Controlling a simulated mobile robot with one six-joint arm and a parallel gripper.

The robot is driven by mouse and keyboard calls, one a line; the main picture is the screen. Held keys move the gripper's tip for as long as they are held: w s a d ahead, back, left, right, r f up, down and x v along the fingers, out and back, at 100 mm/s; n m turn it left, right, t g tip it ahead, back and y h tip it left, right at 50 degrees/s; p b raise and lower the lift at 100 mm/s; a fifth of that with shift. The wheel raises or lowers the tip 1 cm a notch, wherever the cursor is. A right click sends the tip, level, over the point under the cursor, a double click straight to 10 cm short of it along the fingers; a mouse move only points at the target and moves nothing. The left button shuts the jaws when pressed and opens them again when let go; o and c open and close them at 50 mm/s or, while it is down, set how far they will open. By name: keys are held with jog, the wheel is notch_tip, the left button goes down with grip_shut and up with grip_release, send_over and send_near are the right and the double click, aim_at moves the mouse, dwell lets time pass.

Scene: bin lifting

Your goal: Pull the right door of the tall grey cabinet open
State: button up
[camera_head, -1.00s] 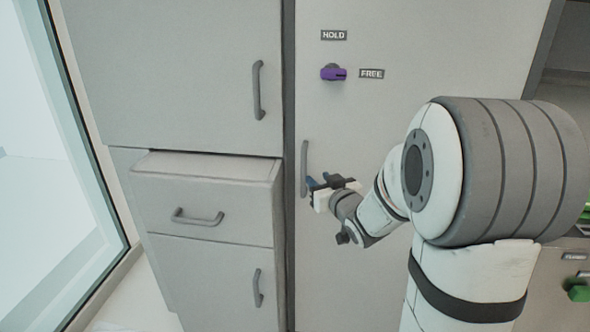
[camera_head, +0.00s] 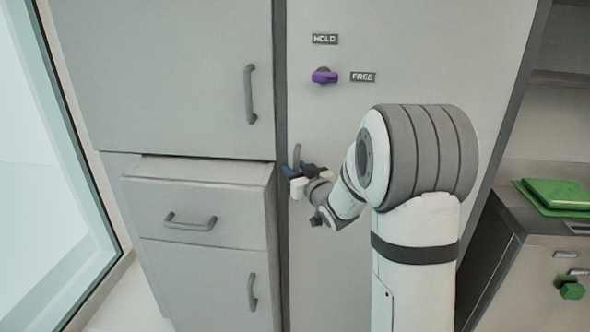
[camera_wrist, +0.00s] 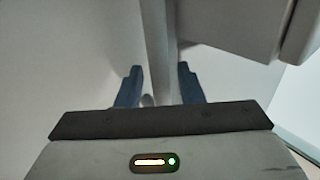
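The tall grey cabinet's right door (camera_head: 420,60) looks shut, flush with its frame. Its vertical grey handle (camera_head: 297,155) is near the door's left edge, with its lower part hidden behind my gripper. My gripper (camera_head: 291,170) is at the lower part of the handle, fingers pointing at the door. In the wrist view its two blue fingers (camera_wrist: 158,84) are spread apart. A pale grey upright strip runs between them; I cannot tell whether it is the handle or the door gap. No firm contact with the handle shows.
A purple knob (camera_head: 324,76) sits on the door between HOLD and FREE labels. A drawer (camera_head: 195,212) juts out left of the door; it also shows in the wrist view (camera_wrist: 230,22). A counter with a green item (camera_head: 556,193) is at the right, and a glass pane (camera_head: 30,150) far left.

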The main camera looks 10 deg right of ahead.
grip_shut()
dwell(0.5)
